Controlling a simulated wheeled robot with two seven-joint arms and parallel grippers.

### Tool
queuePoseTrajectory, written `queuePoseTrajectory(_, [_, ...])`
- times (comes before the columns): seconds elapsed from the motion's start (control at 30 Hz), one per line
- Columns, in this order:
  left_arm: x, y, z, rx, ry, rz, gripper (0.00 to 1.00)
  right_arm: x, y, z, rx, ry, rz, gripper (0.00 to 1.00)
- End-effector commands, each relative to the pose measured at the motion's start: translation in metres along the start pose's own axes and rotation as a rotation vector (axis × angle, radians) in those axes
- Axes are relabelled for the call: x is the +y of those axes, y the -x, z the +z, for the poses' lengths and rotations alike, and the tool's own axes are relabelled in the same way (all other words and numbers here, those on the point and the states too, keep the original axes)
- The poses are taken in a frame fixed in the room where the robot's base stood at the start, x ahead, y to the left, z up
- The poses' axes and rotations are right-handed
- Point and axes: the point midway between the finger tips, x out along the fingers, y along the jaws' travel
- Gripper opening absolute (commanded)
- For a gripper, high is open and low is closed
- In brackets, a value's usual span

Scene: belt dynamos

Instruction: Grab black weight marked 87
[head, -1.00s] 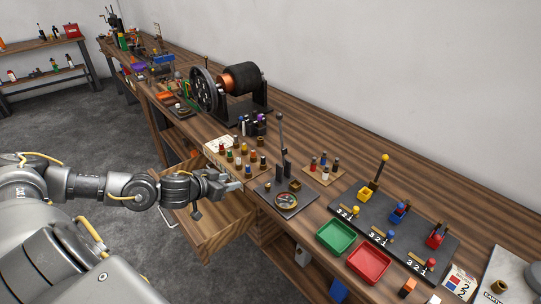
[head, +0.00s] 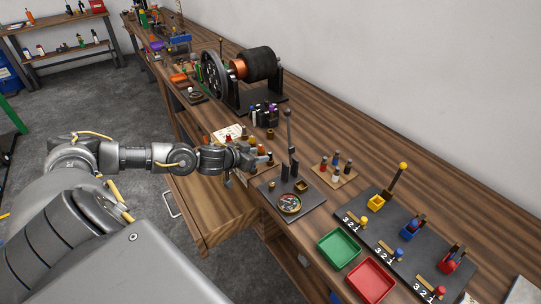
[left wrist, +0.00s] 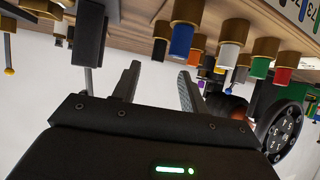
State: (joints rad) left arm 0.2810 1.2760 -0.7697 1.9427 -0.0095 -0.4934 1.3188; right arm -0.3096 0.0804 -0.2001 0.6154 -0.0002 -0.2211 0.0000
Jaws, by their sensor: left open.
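My left gripper (head: 258,160) is open beside a board of coloured, brass-topped weights at the bench's front edge, and it hides part of that board. In the left wrist view, its two fingers (left wrist: 158,78) are apart with nothing between them. That view appears upside down. It shows a black brass-based weight (left wrist: 162,40) just beyond the fingers, beside a blue one (left wrist: 181,40), a white one (left wrist: 229,55), a green one (left wrist: 258,67) and a red one (left wrist: 283,73). No mark 87 is readable on any weight. My right gripper is out of view.
A dark plate with upright posts and a round dial (head: 289,203) stands right of the gripper. Behind are dark and white bottles (head: 264,115) and a coil machine (head: 256,65). A green tray (head: 339,248) and a red tray (head: 371,280) lie at the front right.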

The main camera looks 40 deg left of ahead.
Motion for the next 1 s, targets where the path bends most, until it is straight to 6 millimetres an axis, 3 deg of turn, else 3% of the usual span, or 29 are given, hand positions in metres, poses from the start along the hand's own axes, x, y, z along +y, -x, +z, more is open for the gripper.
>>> queuePoseTrajectory(0.27, [0.0,-0.008,-0.001,0.0,0.002,-0.002,0.43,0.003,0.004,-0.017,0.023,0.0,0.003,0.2])
queuePoseTrajectory(0.6, [0.003,-0.052,-0.001,-0.001,0.001,-0.003,0.43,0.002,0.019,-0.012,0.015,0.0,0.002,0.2])
queuePoseTrajectory(0.87, [0.003,-0.056,0.0,-0.001,0.0,-0.002,0.43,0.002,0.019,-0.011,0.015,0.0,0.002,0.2])
queuePoseTrajectory(1.0, [0.003,-0.056,0.0,-0.001,0.0,-0.003,0.28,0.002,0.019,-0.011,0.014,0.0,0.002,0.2])
